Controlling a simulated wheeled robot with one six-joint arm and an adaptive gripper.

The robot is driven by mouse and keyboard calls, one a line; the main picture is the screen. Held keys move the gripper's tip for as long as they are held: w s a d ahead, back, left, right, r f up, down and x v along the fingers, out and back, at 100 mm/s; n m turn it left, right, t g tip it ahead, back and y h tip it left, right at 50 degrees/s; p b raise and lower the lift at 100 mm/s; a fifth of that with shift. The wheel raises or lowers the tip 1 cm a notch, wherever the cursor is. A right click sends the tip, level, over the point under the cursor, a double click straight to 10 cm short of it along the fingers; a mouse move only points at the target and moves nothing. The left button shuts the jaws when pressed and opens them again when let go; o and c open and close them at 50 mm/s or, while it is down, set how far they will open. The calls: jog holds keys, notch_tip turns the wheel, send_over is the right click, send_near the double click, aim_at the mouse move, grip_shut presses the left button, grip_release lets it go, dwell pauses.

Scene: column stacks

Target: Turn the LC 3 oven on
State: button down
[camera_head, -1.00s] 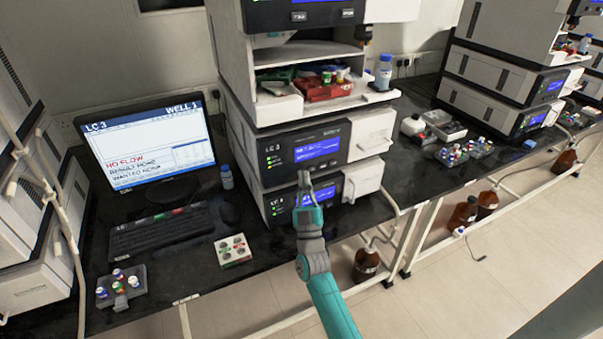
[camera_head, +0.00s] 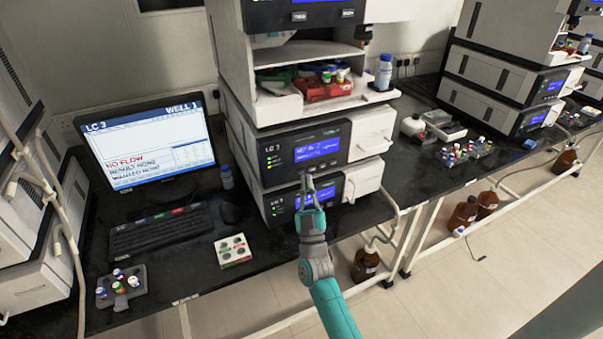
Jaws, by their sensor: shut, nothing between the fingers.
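The LC 3 stack stands in the middle of the bench. Its upper module (camera_head: 276,141) has a dark front with a lit blue screen, green lights and an "LC 3" label. The lowest module (camera_head: 283,206) has a similar dark front and blue screen, partly hidden by my gripper. Which module is the oven I cannot tell. My gripper (camera_head: 307,178) is shut and empty, fingers pointing up in front of the lowest module's front panel. Whether the fingertips touch the panel I cannot tell. The LC 3 monitor (camera_head: 150,140) shows "NO FLOW" in red.
An open shelf above holds a red tray (camera_head: 322,91). Brown bottles (camera_head: 365,264) stand below the bench. Another stack (camera_head: 505,90) is at right.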

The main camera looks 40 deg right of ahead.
jog(key=s, duration=0.2)
jog(key=s+a, duration=0.1)
jog(key=s, duration=0.1)
jog(key=shift+s+a, duration=0.2)
jog(key=shift+s, duration=0.2)
dwell(0.9)
jog(key=s+a+f+n+g+y, duration=0.1)
jog(key=s+a+f+y, duration=0.45)
jog(key=s+a, duration=0.3)
jog(key=s+a+f+n+y, duration=0.2)
jog(key=s+a+f+y, duration=0.2)
jog(key=s+a+f, duration=0.4)
jog(key=s+a+r+g+y, duration=0.1)
jog(key=s+a+g+y, duration=0.1)
jog(key=s, duration=0.8)
jog(key=s+a+r+g+y, duration=0.2)
jog(key=s+a+g+y, duration=0.1)
jog(key=s, duration=0.8)
jog(key=shift+s+a+g, duration=0.2)
jog(key=shift+a+g, duration=0.4)
jog(key=shift+a, duration=0.05)
